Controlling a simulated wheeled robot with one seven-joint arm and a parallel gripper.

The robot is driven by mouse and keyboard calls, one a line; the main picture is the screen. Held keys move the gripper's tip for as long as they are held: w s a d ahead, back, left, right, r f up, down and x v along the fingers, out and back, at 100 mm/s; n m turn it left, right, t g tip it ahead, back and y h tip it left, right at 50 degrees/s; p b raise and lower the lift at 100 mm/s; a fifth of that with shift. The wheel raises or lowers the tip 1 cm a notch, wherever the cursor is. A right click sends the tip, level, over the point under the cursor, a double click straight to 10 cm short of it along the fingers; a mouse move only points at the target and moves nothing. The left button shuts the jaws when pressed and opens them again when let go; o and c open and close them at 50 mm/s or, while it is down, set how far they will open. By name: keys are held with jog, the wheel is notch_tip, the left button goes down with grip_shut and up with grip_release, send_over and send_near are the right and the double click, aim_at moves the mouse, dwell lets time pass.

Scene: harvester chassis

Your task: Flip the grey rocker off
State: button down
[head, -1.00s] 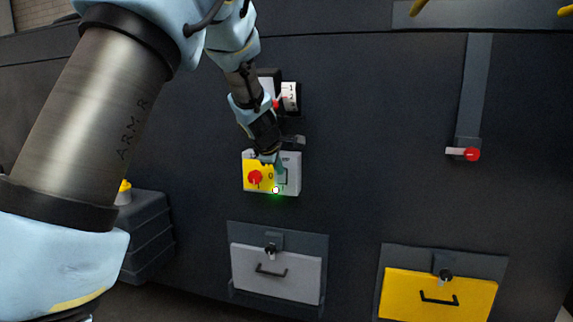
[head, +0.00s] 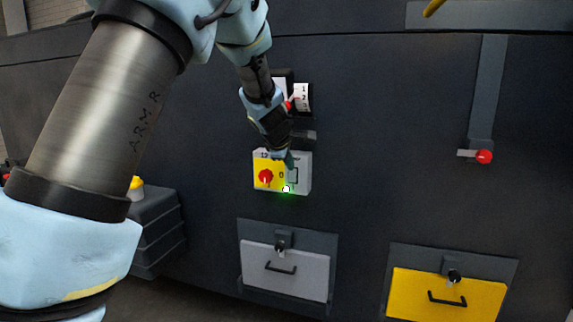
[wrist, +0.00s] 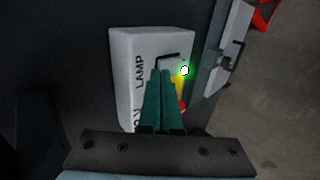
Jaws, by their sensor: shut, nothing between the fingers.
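The grey rocker (head: 293,176) sits in a dark frame on the white right part of a small switch box, below the lettering "LAMP". In the wrist view the rocker's frame (wrist: 170,57) shows just past my fingertips, which hide part of it. A lamp (head: 286,189) beside the rocker glows green with a white centre; it also glows in the wrist view (wrist: 184,70). My gripper (head: 289,162) is shut and empty, its green fingers at the upper edge of the rocker in the head view. I cannot tell whether they touch it.
A red knob (head: 265,176) sits on the box's yellow left part. Above is a numbered dial plate (head: 303,97) with a red-tipped lever, close to my wrist. A grey drawer (head: 285,268) and a yellow drawer (head: 447,297) are below. A red-ended handle (head: 483,157) is far right.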

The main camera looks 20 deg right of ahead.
jog(key=s+a+r, duration=0.3)
jog(key=s+a, duration=0.7)
jog(key=s, duration=0.1)
jog(key=shift+s+a+r, duration=0.2)
jog(key=shift+a+r, duration=0.05)
jog(key=shift+a, duration=0.05)
jog(key=s+a+f+m+g+y, duration=0.1)
jog(key=s+a+f+m+y, duration=0.1)
jog(key=a, duration=0.8)
jog(key=s+a+f+m+g+y, duration=0.2)
jog(key=a+f+m, duration=0.3)
jog(key=a, duration=0.6)
jog(key=s+a+f+m+g+y, duration=0.2)
jog(key=s+a+f+m, duration=0.1)
jog(key=a+f, duration=0.4)
jog(key=s+a, duration=0.1)
jog(key=a, duration=0.2)
jog(key=shift+s+a+m, duration=0.3)
jog(key=shift+a, duration=0.1)
